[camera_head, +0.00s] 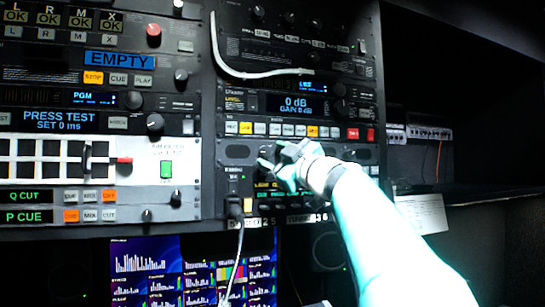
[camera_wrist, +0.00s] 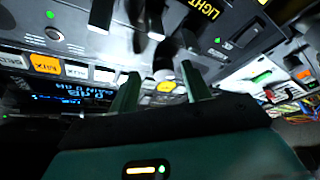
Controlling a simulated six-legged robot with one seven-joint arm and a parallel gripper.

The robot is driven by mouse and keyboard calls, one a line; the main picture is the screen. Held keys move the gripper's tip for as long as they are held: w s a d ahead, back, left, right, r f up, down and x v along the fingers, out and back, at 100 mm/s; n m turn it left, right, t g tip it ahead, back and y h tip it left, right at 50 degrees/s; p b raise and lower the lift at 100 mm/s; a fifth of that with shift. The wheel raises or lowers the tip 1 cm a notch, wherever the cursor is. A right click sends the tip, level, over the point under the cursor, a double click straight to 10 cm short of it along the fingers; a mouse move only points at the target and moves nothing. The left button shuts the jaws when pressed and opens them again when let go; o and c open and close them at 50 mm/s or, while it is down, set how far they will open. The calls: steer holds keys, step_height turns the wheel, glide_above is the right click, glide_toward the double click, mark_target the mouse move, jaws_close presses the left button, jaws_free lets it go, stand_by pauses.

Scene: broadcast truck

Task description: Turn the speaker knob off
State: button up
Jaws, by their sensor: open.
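My gripper (camera_head: 272,158) reaches the front of the right-hand rack, at a panel with dark oval grilles (camera_head: 240,152) on its left and right. The wrist view shows its two dark green fingers (camera_wrist: 162,90) apart, one on each side of a small pale, round, knob-like part (camera_wrist: 163,75). I cannot tell whether the fingers touch it, or whether it is the speaker knob. In the head view my gripper and arm cover the middle of this panel, so any knob there is hidden. No knob setting can be read.
Above the panel is a row of lit buttons (camera_head: 275,129) with a red switch (camera_head: 370,134) at its right end. A cable (camera_head: 237,262) hangs below the panel, in front of a monitor (camera_head: 140,275). A white sheet (camera_head: 424,215) lies at the right.

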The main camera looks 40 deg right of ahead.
steer(key=shift+w+a, duration=0.2)
steer(key=shift+w, duration=0.15)
steer(key=shift+w+a, duration=0.15)
steer(key=shift+w, duration=0.15)
steer(key=shift+d, duration=0.25)
steer(key=shift+s, duration=0.2)
steer(key=shift+a+r, duration=0.1)
steer(key=shift+a, duration=0.05)
steer(key=c, duration=0.3)
steer(key=shift+w, duration=0.15)
steer(key=c, duration=0.7)
